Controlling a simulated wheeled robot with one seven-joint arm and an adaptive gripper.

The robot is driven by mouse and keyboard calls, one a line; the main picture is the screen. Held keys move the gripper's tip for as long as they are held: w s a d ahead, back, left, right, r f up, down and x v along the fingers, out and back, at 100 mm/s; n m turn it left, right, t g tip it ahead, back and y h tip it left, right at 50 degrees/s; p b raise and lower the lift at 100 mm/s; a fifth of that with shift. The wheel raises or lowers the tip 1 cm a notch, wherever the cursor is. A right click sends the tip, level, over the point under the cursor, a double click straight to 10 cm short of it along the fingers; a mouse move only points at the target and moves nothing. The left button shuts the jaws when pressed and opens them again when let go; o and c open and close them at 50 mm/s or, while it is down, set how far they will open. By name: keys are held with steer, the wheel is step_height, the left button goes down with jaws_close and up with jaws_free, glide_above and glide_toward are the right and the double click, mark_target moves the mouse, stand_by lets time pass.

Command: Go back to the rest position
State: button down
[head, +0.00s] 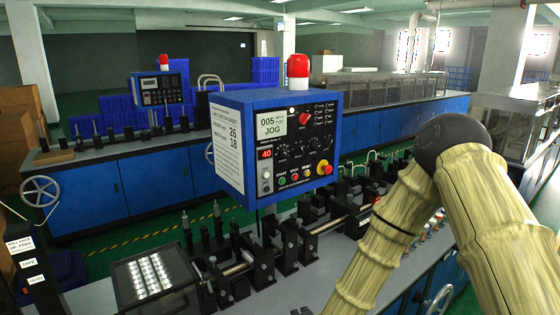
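My arm (385,240) rises from the lower right, bends at a dark round joint and slopes down toward the bottom middle. My gripper is outside the picture, so its fingers and anything in them cannot be seen. The blue control box (228,105) stands in the middle, left of my arm. Its screen (271,125) reads 005 and JOG, and a red display (265,154) reads 40. A red lamp (298,66) sits on top. A red button (325,168) sits at the panel's lower right.
Black rollers and shafts (261,262) run along the near bench below the box and pass behind my arm. A lidded case (153,280) lies at the front left. A handwheel (437,303) is at lower right. A second bench (95,200) stands behind a floor aisle.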

steer(key=s+d+f+n+g, duration=0.3)
steer(key=s+f+n, duration=0.1)
steer(key=s+f, duration=0.35)
steer(key=s+d+f+n+g, duration=0.3)
steer(key=s+d+f, duration=0.1)
steer(key=s+f, duration=0.35)
steer(key=s+d+f+n+g, duration=0.2)
steer(key=s+d+f, duration=0.1)
steer(key=s, duration=0.5)
steer(key=s+d+f+n+g, duration=0.2)
steer(key=s+d+n, duration=0.15)
steer(key=s, duration=0.45)
steer(key=s+d+f+n+g, duration=0.2)
steer(key=s+d+f, duration=0.1)
steer(key=s, duration=0.5)
step_height(320, 180, down, 9)
steer(key=h+b, duration=0.1)
steer(key=b, duration=0.9)
steer(key=shift+w, duration=0.2)
steer(key=shift+d+r, duration=0.1)
steer(key=shift+r, duration=0.05)
